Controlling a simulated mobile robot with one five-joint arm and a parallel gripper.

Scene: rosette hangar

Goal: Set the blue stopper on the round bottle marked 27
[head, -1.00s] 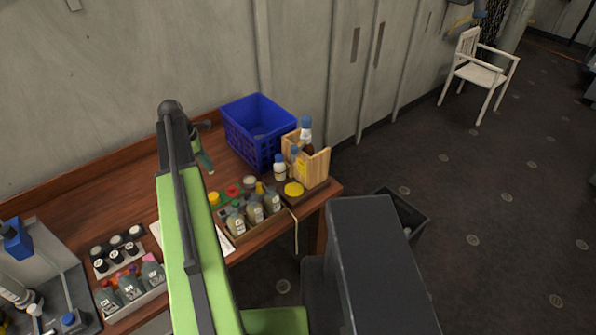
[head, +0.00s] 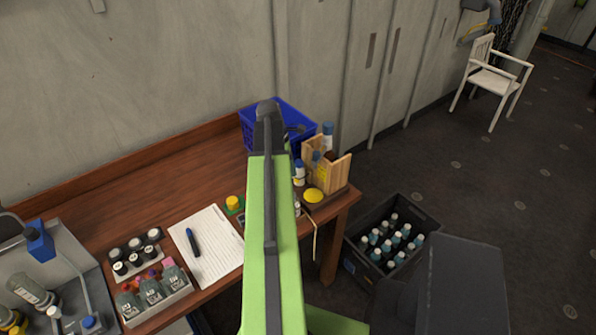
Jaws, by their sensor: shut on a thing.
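My green arm crosses the middle of the head view, and its dark upper joint stands before the blue basket. My gripper is hidden behind the arm, so I cannot see what it holds. The wooden tray of bottles that showed earlier is now mostly covered by the arm. Several bottles with labels (head: 152,291) stand in a pale rack at the front left; their marks are too small to read surely. I cannot pick out the round bottle marked 27. No loose blue stopper shows clearly.
On the wooden table (head: 130,195) lie a white sheet (head: 214,262) with a pen (head: 192,242). A blue basket (head: 250,126), a wooden box (head: 340,173) and a yellow disc (head: 313,195) are at the right end. A dark crate (head: 429,226) with several bottles stands on the floor.

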